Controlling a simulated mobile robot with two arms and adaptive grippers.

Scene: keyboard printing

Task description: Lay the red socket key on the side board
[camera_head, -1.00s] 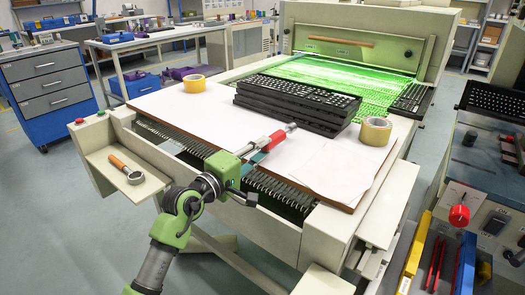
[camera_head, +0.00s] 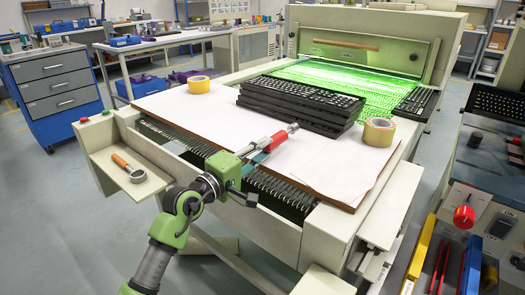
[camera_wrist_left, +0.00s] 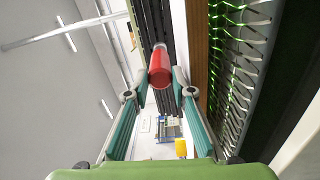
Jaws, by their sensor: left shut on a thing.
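The red socket key (camera_head: 278,141) has a red grip and a silver end. It is held over the white sheet on the machine's table, and its red end also shows in the left wrist view (camera_wrist_left: 160,70). My left gripper (camera_head: 268,148) is shut on it, with the teal fingers on either side of the red part in the wrist view (camera_wrist_left: 161,88). A cream side board (camera_head: 152,185) sticks out at the machine's left front corner, left of my gripper. A wooden-handled tool (camera_head: 128,167) lies on it. My right gripper is not in view.
Red and green buttons (camera_head: 84,120) sit behind the side board. A second cream ledge (camera_head: 395,215) runs along the machine's right side.

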